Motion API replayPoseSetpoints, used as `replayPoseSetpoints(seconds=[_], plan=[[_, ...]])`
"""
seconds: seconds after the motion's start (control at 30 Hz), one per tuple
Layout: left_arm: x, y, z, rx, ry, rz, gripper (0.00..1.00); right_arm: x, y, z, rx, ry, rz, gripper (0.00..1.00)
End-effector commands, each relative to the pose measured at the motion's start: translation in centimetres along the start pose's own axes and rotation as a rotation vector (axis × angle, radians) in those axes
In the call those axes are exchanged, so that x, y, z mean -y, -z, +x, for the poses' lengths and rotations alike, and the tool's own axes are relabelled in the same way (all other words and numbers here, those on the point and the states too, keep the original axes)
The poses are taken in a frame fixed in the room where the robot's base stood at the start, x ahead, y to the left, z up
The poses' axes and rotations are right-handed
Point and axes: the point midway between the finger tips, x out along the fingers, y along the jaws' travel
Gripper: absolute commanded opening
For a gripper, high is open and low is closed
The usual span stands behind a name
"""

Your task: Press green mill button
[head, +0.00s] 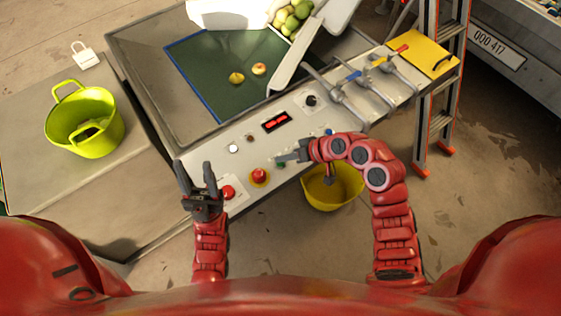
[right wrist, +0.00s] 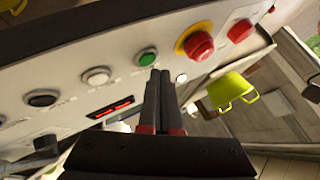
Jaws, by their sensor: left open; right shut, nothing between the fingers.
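The green button (right wrist: 147,57) sits on the light control panel in the right wrist view, between a white button and the red button on a yellow base. In the head view it is small and partly covered near my right gripper's tip. My right gripper (head: 283,157) is shut and empty, reaching over the panel from the right. In the right wrist view its fingertips (right wrist: 160,73) appear right at the lower edge of the green button; I cannot tell whether they touch it. My left gripper (head: 194,168) is open and empty, beside the panel's left end.
A red button on a yellow base (head: 259,175) and another red button (head: 228,192) lie left of the right gripper. Levers (head: 350,100) stand on the panel's right. A yellow bucket (head: 333,187) is below the panel; a green basket (head: 85,122) stands at left.

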Motion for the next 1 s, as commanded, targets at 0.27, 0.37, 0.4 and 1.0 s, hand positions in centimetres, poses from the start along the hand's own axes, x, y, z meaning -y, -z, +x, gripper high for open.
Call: replayPoseSetpoints(seconds=[0.27, 0.37, 0.4, 1.0], plan=[[-0.03, -0.10, -0.60, 0.000, 0.000, 0.000, 0.50, -0.37, -0.38, 0.52, 0.000, 0.000, 0.000, 0.00], [-0.03, -0.10, -0.57, 0.000, 0.000, 0.000, 0.50, -0.35, -0.36, 0.49, 0.000, 0.000, 0.000, 0.00], [-0.03, -0.10, -0.56, 0.000, 0.000, 0.000, 0.50, -0.35, -0.36, 0.49, 0.000, 0.000, 0.000, 0.00], [-0.05, -0.17, -1.01, 0.000, 0.000, 0.000, 0.50, -0.62, -0.64, 0.88, 0.000, 0.000, 0.000, 0.00]])
